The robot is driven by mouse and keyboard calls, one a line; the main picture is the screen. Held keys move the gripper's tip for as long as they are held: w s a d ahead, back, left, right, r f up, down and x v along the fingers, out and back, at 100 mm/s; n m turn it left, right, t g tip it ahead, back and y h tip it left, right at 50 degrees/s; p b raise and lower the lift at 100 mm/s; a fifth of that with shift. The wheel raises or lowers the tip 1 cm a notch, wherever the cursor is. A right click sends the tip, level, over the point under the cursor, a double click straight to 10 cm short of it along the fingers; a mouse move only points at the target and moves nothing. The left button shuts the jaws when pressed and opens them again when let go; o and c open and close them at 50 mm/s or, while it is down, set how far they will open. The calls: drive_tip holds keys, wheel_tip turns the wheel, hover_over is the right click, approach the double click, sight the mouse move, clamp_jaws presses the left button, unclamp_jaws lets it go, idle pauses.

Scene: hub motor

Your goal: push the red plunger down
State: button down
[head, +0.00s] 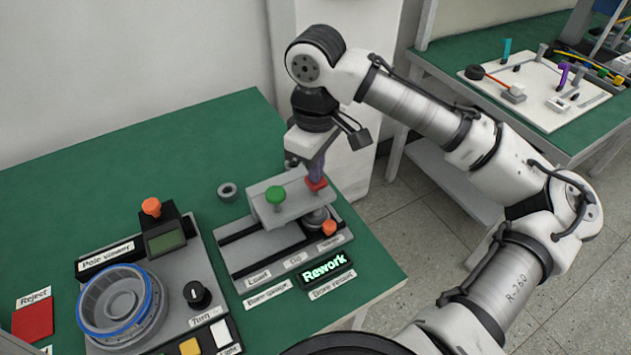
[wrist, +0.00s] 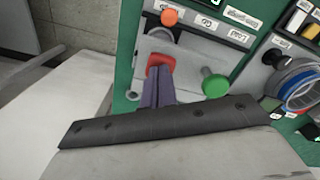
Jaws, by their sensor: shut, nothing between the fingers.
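The red plunger (head: 316,184) sits at the right end of a grey block (head: 263,212) on the bore gauge fixture. A green knob (head: 275,195) stands to its left on the same block. My gripper (head: 317,174) is shut and empty, with its purple fingers pointing down at the plunger. In the wrist view, the fingertips (wrist: 160,78) overlap the lower part of the red plunger (wrist: 161,61). They look to be touching or just above it; I cannot tell which. The green knob (wrist: 215,85) shows to the right there.
An orange knob (head: 328,227) is in front of the plunger. A lit "Rework" display (head: 325,268) stands at the fixture's front. The pole viewer (head: 195,270) holds a blue-rimmed ring (head: 118,300) at left. A small grey ring (head: 227,190) lies behind. The back left of the green table is clear.

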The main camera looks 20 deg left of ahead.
drive_tip(key=shift+r, duration=0.1)
wheel_tip(320, 180, up, 8)
drive_tip(key=p, duration=0.7)
drive_tip(key=shift+p, duration=0.4)
idle(0.3)
